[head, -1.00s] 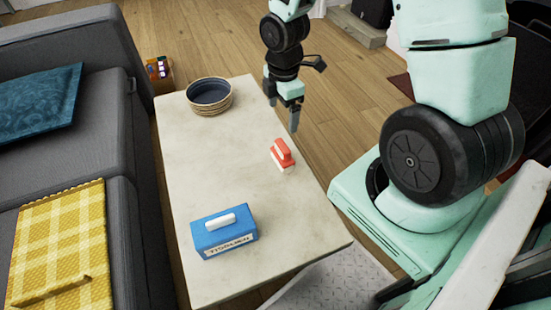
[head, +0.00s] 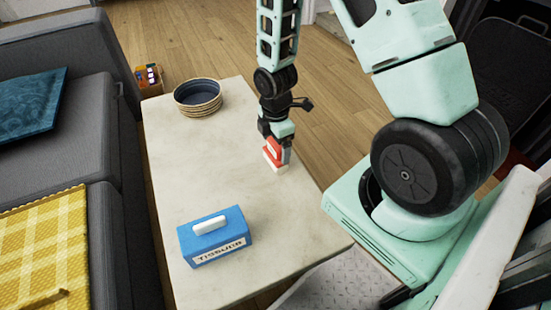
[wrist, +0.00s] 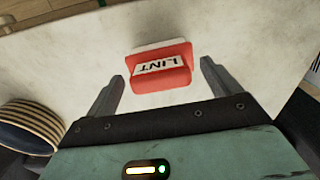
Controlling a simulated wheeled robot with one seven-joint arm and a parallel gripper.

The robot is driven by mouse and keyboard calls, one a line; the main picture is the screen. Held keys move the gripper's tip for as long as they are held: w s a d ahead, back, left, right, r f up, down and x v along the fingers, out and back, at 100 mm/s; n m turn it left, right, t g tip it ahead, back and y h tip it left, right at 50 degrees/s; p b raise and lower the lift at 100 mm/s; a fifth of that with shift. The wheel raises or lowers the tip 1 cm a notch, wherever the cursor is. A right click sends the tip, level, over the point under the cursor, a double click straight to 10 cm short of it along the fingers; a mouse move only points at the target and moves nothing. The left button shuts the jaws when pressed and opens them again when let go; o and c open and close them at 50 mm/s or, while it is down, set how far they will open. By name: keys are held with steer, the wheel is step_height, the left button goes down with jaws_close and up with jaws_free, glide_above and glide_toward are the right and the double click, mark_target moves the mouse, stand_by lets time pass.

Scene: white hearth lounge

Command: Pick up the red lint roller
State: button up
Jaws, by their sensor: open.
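The red lint roller (head: 271,153) stands on the pale table (head: 205,150) near its right edge. It is a red block with a white lower part. In the wrist view the lint roller (wrist: 160,68) shows a white "LINT" label. My gripper (head: 277,148) is low over the table at the lint roller, partly covering it in the head view. In the wrist view my gripper (wrist: 165,76) is open, with one finger on each side of the lint roller's near part. Gaps show between the fingers and the roller.
A blue tissue box (head: 215,237) with a white top piece sits at the table's near end. A striped bowl (head: 199,108) stands at the far end and also shows in the wrist view (wrist: 30,128). A grey sofa (head: 75,95) runs along the left. The table's middle is clear.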

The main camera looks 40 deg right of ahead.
steer(key=shift+f, duration=0.55)
steer(key=c, duration=1.1)
steer(key=shift+r, duration=0.1)
step_height(320, 180, up, 10)
steer(key=p, duration=0.3)
steer(key=shift+p, duration=0.35)
